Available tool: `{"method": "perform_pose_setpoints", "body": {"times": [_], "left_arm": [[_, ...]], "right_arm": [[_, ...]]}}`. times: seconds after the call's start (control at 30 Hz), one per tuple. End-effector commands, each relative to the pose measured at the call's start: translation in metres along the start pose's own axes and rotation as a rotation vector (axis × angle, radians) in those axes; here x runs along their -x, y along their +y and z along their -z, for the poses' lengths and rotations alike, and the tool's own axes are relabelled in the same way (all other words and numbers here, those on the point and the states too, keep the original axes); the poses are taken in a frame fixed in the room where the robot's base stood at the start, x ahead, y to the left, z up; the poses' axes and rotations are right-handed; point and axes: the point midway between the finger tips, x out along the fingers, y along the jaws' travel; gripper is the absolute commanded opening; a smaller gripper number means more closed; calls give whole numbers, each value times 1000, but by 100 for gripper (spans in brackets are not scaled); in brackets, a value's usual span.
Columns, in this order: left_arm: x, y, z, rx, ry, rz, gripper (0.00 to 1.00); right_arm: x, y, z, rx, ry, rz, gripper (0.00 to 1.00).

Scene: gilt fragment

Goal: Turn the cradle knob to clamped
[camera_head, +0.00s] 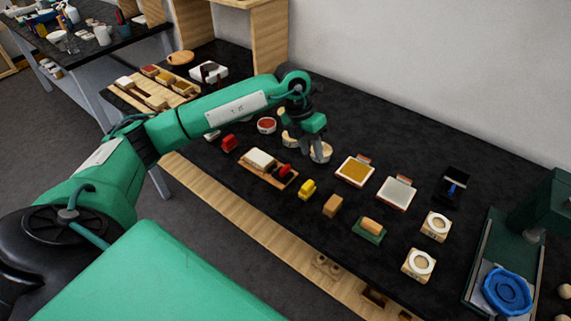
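A wooden board (254,176) lies on the black bench top, bearing a white block (260,158) and a small red part with a dark base (285,170) at its right end. This looks like the cradle and its knob, but the knob's setting is too small to read. My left gripper (311,153) points down behind and to the right of the red part, apart from it. Its dark fingers are in front of a pale round dish (325,151), partly hiding it. Their gap is too small to judge. My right gripper is not in view.
A red block (229,143) and a yellow piece (307,189) flank the board. Framed trays (355,171) (397,193) and ring-topped blocks (435,225) stand to the right. A green machine with a blue coil (508,291) is at far right.

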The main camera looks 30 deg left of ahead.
Motion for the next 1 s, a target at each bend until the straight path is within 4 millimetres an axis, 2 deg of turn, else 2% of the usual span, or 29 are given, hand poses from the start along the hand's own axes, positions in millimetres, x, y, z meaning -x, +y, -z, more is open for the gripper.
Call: {"method": "perform_pose_setpoints", "body": {"times": [0.03, 0.13, 0.23, 0.37, 0.47, 0.8, 1.0], "left_arm": [[14, 22, 0, 26, 20, -85, 35], [33, 52, 4, 69, 57, -207, 35], [44, 68, 8, 97, 79, -272, 35], [42, 75, 10, 107, 88, -294, 35], [30, 78, 11, 106, 91, -292, 35], [-37, 96, 19, 105, 92, -289, 35], [-68, 106, 21, 105, 88, -289, 35]], "right_arm": [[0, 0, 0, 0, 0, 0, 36], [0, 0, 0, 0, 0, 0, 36], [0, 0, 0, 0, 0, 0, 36], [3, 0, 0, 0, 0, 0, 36], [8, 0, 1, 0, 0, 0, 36], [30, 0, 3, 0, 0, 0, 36], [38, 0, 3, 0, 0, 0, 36]]}}
